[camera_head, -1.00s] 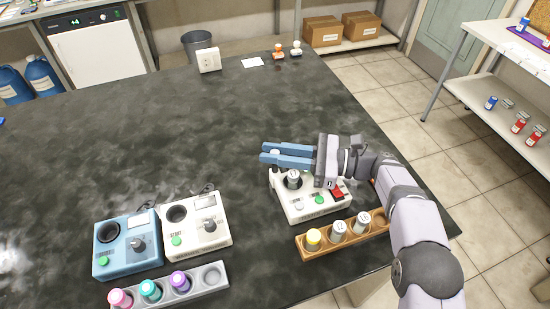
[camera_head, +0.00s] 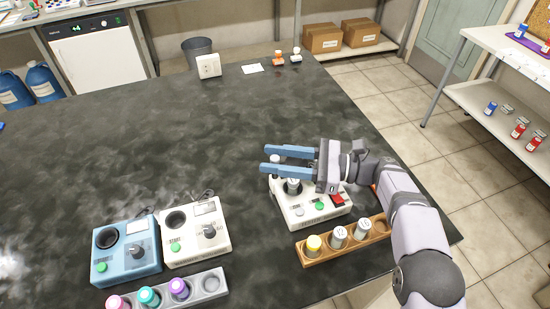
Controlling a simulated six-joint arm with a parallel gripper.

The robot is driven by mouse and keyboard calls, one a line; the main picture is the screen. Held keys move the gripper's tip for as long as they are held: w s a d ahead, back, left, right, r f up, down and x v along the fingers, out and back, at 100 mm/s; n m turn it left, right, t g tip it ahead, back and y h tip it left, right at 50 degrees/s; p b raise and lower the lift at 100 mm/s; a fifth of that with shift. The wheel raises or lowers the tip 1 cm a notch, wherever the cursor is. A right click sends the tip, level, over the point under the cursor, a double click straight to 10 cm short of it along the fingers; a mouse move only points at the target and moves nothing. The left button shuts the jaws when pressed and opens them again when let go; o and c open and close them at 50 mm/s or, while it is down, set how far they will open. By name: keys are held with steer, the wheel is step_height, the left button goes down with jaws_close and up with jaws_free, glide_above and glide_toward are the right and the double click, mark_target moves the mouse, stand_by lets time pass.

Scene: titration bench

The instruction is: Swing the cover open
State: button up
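The white instrument (camera_head: 309,214) stands on the bench under my gripper, with a green button, a grey knob and a red switch on its front. A grey-capped vial (camera_head: 293,187) stands upright in its socket. I cannot make out a separate cover; the back of the instrument is partly hidden by my gripper. My gripper (camera_head: 264,160) is open, its two blue fingers pointing left and lying above the back of the instrument. A gap shows between the fingers, with nothing clearly held.
At the left are a blue instrument (camera_head: 127,257), another white instrument (camera_head: 194,237) and a grey rack (camera_head: 212,283) of coloured vials.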

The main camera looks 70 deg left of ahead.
mark_target(307, 163)
steer(key=shift+b+v, duration=0.9)
steer(key=shift+v, duration=2.6)
steer(key=shift+f, duration=0.1)
